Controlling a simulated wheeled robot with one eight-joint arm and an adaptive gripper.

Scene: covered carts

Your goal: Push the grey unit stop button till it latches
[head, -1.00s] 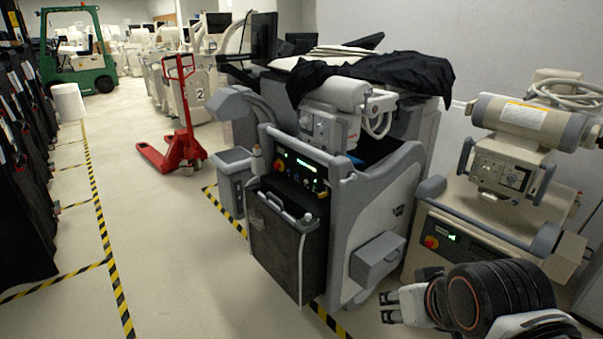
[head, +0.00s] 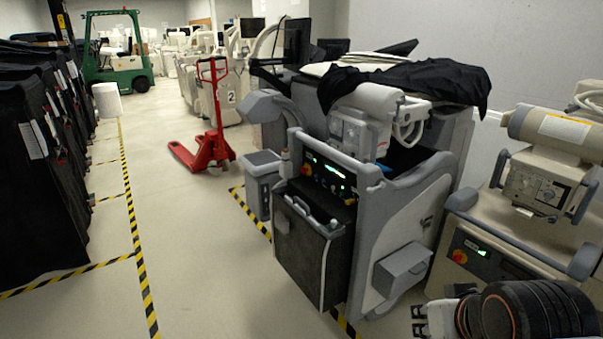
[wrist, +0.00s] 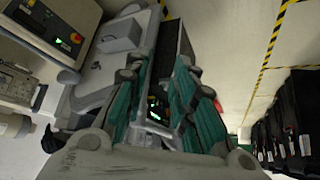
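The grey unit (head: 395,225) stands in the middle of the head view, partly under a black cover. Its dark front panel (head: 328,175) has green lights and a small red-orange button (head: 306,169) at its left end, likely the stop button. My gripper (head: 422,318) is low at the right, in front of the beige unit and apart from the grey panel. In the wrist view its teal fingers (wrist: 167,60) are parted with nothing held between them. Part of the lit panel (wrist: 155,103) shows between the fingers; the button cannot be made out there.
A beige unit (head: 510,225) to the right has its own red button (head: 460,256). A red pallet jack (head: 212,130) and a green forklift (head: 118,55) stand behind. Black covered carts (head: 40,170) line the left. Striped floor tape (head: 135,225) borders clear aisle floor.

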